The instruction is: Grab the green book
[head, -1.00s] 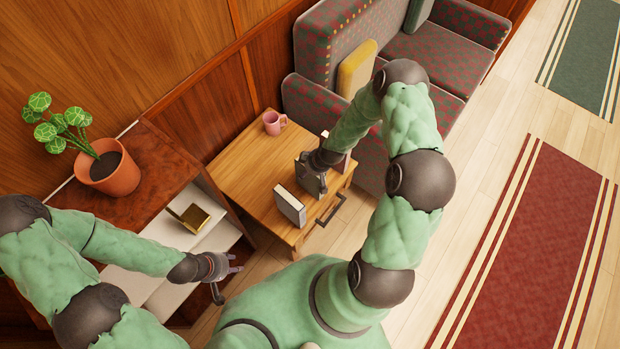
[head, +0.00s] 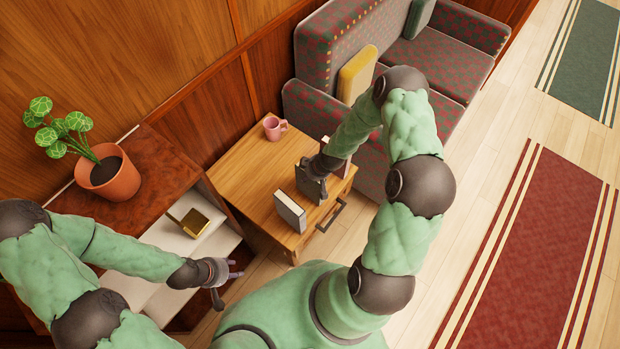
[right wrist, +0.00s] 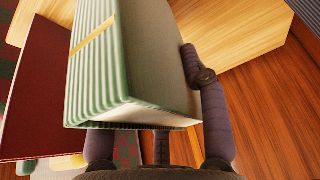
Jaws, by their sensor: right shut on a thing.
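The green book (right wrist: 95,65) fills the middle of the right wrist view, with a ribbed light-green spine, a yellow band and a dark cover. My right gripper (right wrist: 158,120) is shut on it, one finger along the dark cover and the other partly hidden behind the book. In the head view the green book (head: 307,186) looks dark and stands upright at the wooden table, with my right gripper (head: 318,172) at its top. Whether it touches the table is unclear. My left gripper (head: 228,281) is open and empty beside the low shelf.
A grey book (head: 290,210) stands on the wooden table (head: 238,172) nearer me. A red book (right wrist: 35,90) is close beside the green one. A pink mug (head: 272,127) sits at the table's back. A potted plant (head: 112,180) and a gold object (head: 192,222) are at the left.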

